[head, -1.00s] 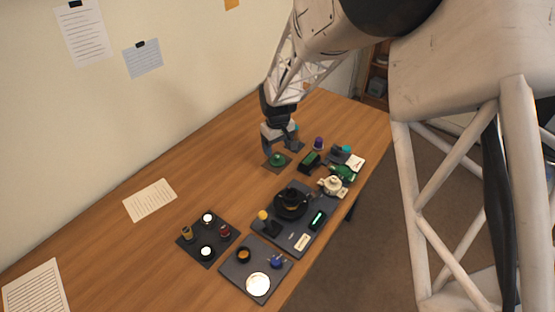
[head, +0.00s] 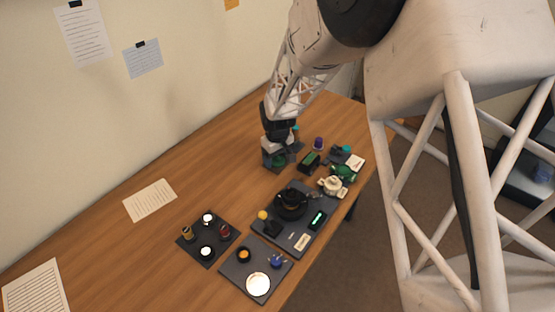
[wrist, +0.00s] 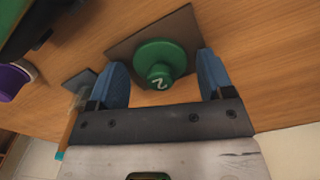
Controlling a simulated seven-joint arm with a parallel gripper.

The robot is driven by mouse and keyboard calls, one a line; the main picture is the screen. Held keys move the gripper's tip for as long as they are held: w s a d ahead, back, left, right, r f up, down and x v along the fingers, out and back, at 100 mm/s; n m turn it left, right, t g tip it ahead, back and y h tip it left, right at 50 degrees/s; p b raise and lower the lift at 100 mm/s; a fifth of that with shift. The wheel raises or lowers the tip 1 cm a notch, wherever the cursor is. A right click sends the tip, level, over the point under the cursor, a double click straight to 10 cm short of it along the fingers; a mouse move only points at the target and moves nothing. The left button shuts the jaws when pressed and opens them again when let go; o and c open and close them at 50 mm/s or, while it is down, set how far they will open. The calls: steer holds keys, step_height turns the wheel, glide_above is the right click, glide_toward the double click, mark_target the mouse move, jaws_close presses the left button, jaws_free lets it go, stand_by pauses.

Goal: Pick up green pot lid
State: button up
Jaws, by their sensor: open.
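The green pot lid (wrist: 158,57) lies on a dark square mat (wrist: 183,23). It is a round green disc with a knob marked with a white "2". In the head view the lid (head: 279,161) is partly hidden by my gripper (head: 282,158). In the wrist view my gripper (wrist: 163,85) is open, with one blue finger on each side of the lid's knob. The fingers appear apart from the knob, and nothing is held. I cannot tell the exact height of the fingertips.
A dark board (head: 267,237) with a black pot-like part (head: 291,203) stands nearer the front. A purple-topped item (head: 318,143) and several green parts are to the right of my gripper. The table's left side is mostly clear.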

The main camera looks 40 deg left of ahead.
stand_by(0.5)
steer(key=c, duration=0.8)
steer(key=shift+r, duration=0.1)
steer(key=shift+r, duration=4.9)
steer(key=w+d, duration=0.2)
steer(key=d, duration=0.5)
steer(key=w+d, duration=0.3)
steer(key=d, duration=0.4)
steer(key=w+d, duration=0.2)
steer(key=d, duration=0.5)
steer(key=shift+w+r, duration=0.15)
steer(key=shift+w, duration=0.2)
